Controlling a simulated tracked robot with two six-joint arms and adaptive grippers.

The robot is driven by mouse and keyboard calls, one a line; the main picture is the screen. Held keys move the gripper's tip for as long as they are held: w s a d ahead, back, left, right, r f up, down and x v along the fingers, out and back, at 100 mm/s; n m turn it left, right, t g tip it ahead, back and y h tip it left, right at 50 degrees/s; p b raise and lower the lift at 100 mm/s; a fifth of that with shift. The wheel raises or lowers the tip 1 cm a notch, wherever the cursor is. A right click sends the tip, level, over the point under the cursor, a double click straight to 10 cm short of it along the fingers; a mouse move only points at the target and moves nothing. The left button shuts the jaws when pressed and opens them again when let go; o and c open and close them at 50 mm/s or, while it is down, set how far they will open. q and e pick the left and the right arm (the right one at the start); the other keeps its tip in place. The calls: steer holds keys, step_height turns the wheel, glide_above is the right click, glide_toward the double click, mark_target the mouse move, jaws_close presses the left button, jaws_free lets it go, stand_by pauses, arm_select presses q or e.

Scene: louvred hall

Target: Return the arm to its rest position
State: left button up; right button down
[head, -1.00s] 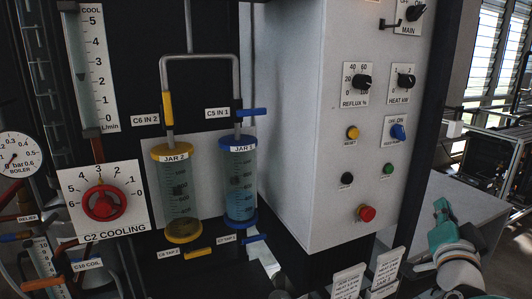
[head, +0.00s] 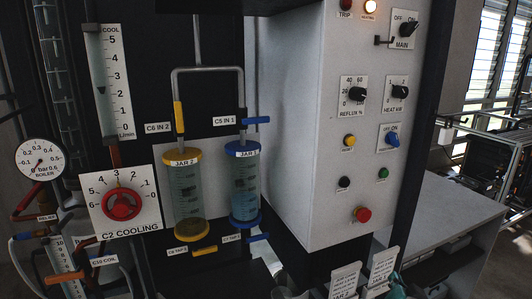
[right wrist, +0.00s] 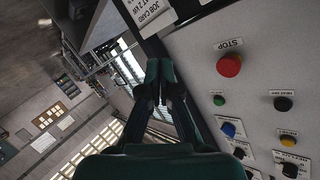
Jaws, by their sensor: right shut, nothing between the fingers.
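My right gripper (right wrist: 160,72) is shut and empty in the right wrist view, with its two dark fingertips together. Beyond the fingers is the room with bright louvred windows, and the white control panel is to their right. In the head view only a small teal part of my right arm (head: 396,288) shows at the bottom edge, partly behind the hanging job cards; its fingertips cannot be made out there. My left gripper is in neither view.
The white control panel (head: 290,150) carries a red stop button (head: 361,214) and several knobs. Job cards (head: 382,263) stand below it. Jar 2 (head: 186,195) and jar 1 (head: 245,188) are left of it. A grey bench (head: 455,215) is at right.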

steer(key=s+a+f+n+g+y+p, duration=0.1)
steer(key=s+a+f+n+g+y, duration=0.3)
steer(key=f, duration=0.7)
steer(key=s+a+f+g+y+p, duration=0.1)
steer(key=s+a+f+g, duration=0.1)
steer(key=s+a+f, duration=0.6)
steer(key=s+a+f+n+g+y, duration=0.1)
steer(key=s+a+f+g, duration=0.2)
steer(key=s+f, duration=0.2)
steer(key=s+a+f+n+g+y, duration=0.1)
steer(key=s+a+f+g, duration=0.3)
steer(key=s, duration=0.8)
steer(key=shift+s+f+n+y+p, duration=0.15)
steer(key=shift+f+n+y+p, duration=0.3)
steer(key=shift+f, duration=0.25)
